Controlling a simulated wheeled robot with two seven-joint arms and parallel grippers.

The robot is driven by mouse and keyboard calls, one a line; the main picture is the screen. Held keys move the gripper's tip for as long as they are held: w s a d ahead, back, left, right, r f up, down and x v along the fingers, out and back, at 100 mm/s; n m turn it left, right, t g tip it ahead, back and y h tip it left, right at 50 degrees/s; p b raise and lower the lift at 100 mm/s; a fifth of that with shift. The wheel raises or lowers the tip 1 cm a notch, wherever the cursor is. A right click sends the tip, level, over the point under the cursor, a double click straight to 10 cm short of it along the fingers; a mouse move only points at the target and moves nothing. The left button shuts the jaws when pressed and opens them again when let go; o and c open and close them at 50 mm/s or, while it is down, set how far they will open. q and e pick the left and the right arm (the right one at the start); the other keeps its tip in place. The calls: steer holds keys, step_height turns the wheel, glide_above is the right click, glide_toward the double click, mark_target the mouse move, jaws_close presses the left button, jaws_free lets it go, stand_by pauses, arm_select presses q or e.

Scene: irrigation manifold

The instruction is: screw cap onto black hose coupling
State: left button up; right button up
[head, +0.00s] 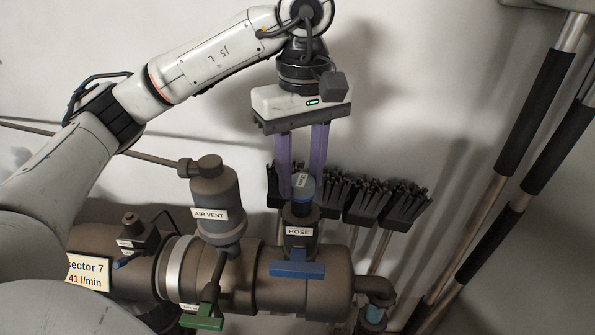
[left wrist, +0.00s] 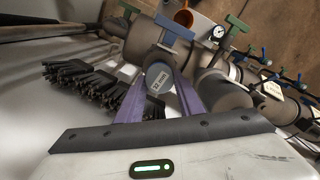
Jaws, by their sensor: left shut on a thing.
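In the left wrist view the cap (left wrist: 159,76) shows between the fingertips. Whether its thread is engaged cannot be told. My right gripper is not in view.
A blue-handled valve (head: 297,269) is below the coupling on the brown manifold pipe (head: 330,296). The AIR VENT canister (head: 217,196) stands close on the left. Black brushes (head: 404,205) are behind on the right; long dark-gripped poles (head: 535,112) lean farther right.

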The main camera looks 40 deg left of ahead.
arm_select(q)
steer(key=o, duration=0.9)
steer(key=shift+w+d+r, duration=0.1)
steer(key=shift+d+r, duration=0.05)
steer(key=shift+d, duration=0.4)
steer(key=o, duration=0.4)
steer(key=shift+d, duration=0.25)
steer(key=shift+o, duration=0.3)
steer(key=shift+d, duration=0.1)
steer(key=shift+o, duration=1.1)
steer(key=shift+a, duration=0.35)
steer(key=shift+d, duration=0.1)
steer(key=shift+r, duration=3.65)
